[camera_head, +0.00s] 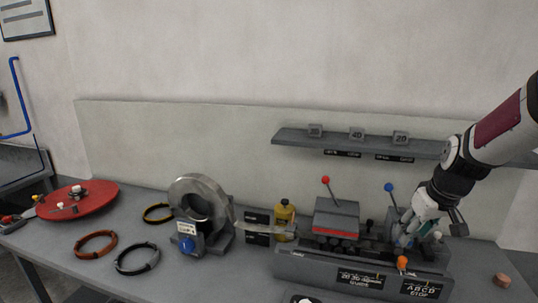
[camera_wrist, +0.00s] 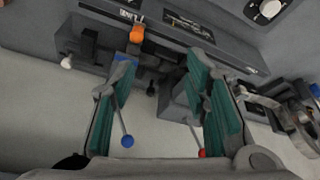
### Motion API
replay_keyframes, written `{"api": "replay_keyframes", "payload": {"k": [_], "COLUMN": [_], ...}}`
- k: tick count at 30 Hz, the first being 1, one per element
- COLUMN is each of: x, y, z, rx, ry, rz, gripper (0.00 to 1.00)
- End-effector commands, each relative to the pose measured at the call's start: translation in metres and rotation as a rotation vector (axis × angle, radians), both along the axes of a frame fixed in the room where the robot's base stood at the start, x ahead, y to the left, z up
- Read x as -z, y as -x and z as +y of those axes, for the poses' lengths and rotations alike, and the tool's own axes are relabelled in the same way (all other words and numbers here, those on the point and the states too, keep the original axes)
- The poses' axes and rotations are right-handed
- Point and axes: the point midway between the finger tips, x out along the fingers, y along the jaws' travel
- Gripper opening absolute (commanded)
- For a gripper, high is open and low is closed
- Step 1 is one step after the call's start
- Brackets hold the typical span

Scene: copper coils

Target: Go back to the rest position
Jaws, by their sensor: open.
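My gripper (camera_head: 418,242) is at the right end of the grey bench fixture (camera_head: 300,265), low over it and pointing down. In the wrist view its two green-padded fingers (camera_wrist: 163,65) are spread wide, with nothing held between them. An orange knob (camera_head: 402,262) on the fixture is close to the fingers; it also shows in the wrist view (camera_wrist: 137,34), near the left fingertip. I cannot tell whether that finger touches the fixture. A blue-ball lever (camera_head: 389,187) stands just left of my gripper, and a red-ball lever (camera_head: 325,180) is farther left.
A shelf (camera_head: 290,138) runs along the back panel, close to my arm. A steel ring on a stand (camera_head: 190,212), a yellow bottle (camera_head: 284,215), several coils including a copper one (camera_head: 96,244), and a red disc (camera_head: 80,199) stand left. A small copper-coloured piece (camera_head: 502,280) lies right.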

Motion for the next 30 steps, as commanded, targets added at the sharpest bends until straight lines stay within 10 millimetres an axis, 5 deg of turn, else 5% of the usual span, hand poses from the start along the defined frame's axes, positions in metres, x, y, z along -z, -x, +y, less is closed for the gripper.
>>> {"api": "replay_keyframes", "payload": {"k": [6,15,24,30], "x": [-0.058,-0.107,-0.119,-0.117], "y": [0.047,0.131,0.214,0.237], "z": [0.065,0.13,0.167,0.173], "rx": [0.006,0.046,0.077,0.084], "ry": [0.061,0.063,-0.019,-0.057], "rz": [-0.007,-0.06,-0.12,-0.132], "gripper": [0.42,0.42,0.42,0.42]}}
